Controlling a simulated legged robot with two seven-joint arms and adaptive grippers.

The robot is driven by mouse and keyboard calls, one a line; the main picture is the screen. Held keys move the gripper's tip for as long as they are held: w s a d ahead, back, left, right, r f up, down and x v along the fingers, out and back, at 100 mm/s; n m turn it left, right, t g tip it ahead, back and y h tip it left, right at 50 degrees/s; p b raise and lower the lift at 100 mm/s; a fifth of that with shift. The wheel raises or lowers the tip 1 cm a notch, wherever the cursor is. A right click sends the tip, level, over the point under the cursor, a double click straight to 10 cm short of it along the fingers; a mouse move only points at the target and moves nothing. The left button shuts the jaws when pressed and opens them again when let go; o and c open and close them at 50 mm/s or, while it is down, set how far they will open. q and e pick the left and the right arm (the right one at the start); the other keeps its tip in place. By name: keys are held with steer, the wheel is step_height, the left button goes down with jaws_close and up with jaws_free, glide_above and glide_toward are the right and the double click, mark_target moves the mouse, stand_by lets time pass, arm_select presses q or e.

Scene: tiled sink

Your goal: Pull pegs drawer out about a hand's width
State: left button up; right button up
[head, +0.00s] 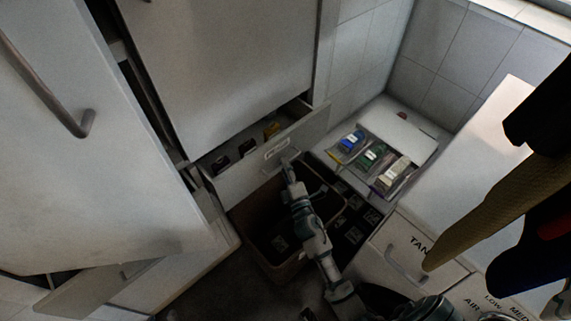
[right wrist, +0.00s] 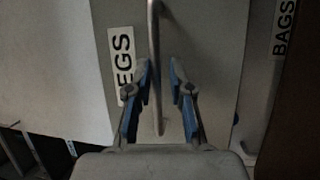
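The pegs drawer front (head: 240,178) is pale and stands in the cabinet at the centre of the head view. It is partly out, with several small items showing inside. In the right wrist view its label (right wrist: 122,62) shows the letters "EGS", the rest being hidden. Its metal bar handle (right wrist: 155,40) runs between the two blue-padded fingers of my right gripper (right wrist: 161,72). The fingers are apart, with a clear gap on the right of the bar. In the head view my right gripper (head: 291,172) is at the drawer's handle. My left gripper is not in view.
A brown open bin (head: 265,228) stands below the drawer. A tray (head: 373,158) with small packets is to the right, near a "TANK" drawer (head: 390,262). A large cabinet door (head: 80,150) is at left. Dark and tan hanging items (head: 500,205) block the right side.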

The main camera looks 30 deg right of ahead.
steer(key=v, duration=1.1)
steer(key=shift+s+f, duration=0.1)
